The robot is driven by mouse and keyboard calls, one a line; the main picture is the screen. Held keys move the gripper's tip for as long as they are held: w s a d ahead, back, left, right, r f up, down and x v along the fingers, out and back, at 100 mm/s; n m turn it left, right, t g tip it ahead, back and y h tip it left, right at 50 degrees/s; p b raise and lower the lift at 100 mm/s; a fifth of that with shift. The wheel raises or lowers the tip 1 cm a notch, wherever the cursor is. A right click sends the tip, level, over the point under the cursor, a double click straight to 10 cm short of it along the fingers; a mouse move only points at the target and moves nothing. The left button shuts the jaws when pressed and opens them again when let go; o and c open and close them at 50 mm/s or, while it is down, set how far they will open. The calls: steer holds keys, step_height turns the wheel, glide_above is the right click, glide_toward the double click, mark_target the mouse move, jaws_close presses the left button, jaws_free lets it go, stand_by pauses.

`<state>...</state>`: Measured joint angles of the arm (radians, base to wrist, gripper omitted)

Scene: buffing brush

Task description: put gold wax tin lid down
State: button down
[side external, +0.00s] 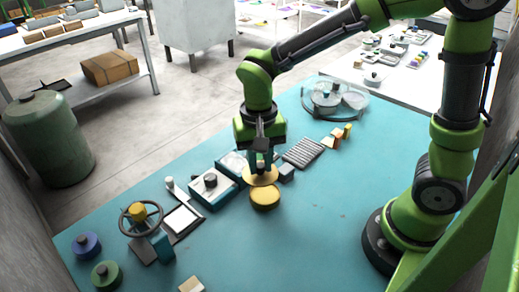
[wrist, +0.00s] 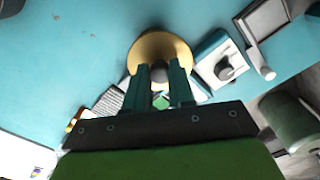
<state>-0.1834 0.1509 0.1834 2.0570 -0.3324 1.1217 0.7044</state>
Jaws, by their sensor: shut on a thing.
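The gold wax tin lid (side external: 262,175) is a flat gold disc, held level by the knob on its top. My gripper (side external: 262,160) points down and is shut on that knob. The gold tin (side external: 265,198) stands on the blue table just below the lid; a small gap seems to separate them. In the wrist view the lid (wrist: 160,45) is beyond my fingertips (wrist: 160,74), with the grey knob between them. The lid hides the tin there.
A blue-and-white box with a dark knob (side external: 211,186) is left of the lid, and a small dark block (side external: 286,173) is close on its right. A ridged dark pad (side external: 303,152) lies behind. Table in front of the tin (side external: 290,240) is clear.

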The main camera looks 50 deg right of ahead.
steer(key=a+f+m, duration=0.2)
steer(key=a+f, duration=0.1)
steer(key=a, duration=0.5)
steer(key=f, duration=0.7)
steer(key=shift+s+a+f, duration=0.15)
steer(key=shift+s+f, duration=0.05)
steer(key=shift+f, duration=0.2)
steer(key=shift+f, duration=0.1)
steer(key=c, duration=1)
jaws_free()
steer(key=shift+o, duration=0.2)
